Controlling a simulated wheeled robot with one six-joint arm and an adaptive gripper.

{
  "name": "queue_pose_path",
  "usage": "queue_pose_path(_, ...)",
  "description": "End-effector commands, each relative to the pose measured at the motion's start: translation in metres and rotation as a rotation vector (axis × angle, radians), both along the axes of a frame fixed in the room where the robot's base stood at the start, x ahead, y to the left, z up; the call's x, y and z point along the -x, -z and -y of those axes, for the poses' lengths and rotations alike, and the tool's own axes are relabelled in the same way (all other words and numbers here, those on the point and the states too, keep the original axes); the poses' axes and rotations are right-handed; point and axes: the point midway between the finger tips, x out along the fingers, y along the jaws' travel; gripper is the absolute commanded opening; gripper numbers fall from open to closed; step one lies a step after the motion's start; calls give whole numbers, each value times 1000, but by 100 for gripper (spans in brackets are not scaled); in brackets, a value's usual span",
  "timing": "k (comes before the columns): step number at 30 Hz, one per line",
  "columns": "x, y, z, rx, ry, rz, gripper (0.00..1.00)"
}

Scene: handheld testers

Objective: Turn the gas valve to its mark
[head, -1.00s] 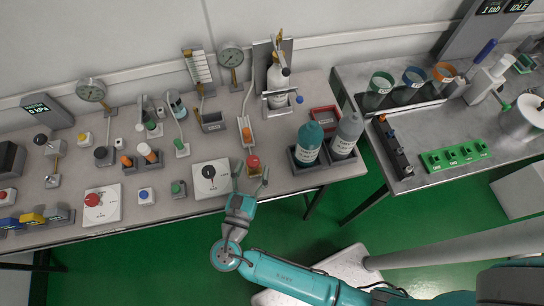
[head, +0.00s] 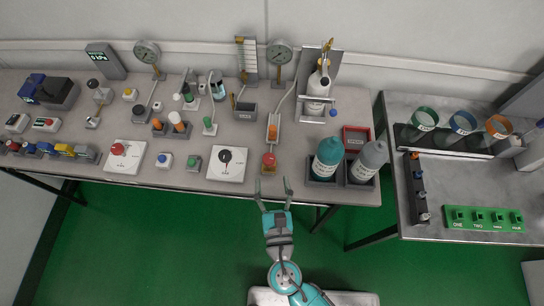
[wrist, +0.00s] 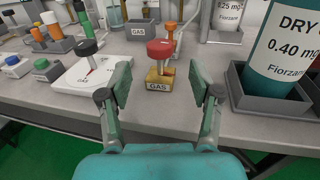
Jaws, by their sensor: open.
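My gripper (head: 272,183) is open and empty, just in front of the bench edge. In the wrist view its two fingers (wrist: 158,84) are spread, with the valve beyond and roughly between them, apart from both.
A white plate with a black knob (head: 225,158) is left of the valve. A teal-capped bottle (head: 327,158) and a grey bottle (head: 369,160) stand in trays to the right. An orange-topped tester (head: 273,130) is behind the valve. The green floor in front is open.

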Motion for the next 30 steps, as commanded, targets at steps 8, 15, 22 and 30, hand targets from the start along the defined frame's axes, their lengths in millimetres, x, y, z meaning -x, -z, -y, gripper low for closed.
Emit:
queue_pose_path(8,-50,0,-8,-3,5,0,64)
queue_pose_path(15,-75,0,-13,0,3,0,64)
queue_pose_path(22,-81,1,-14,0,2,-1,64)
queue_pose_path(30,-81,1,-14,0,2,-1,36)
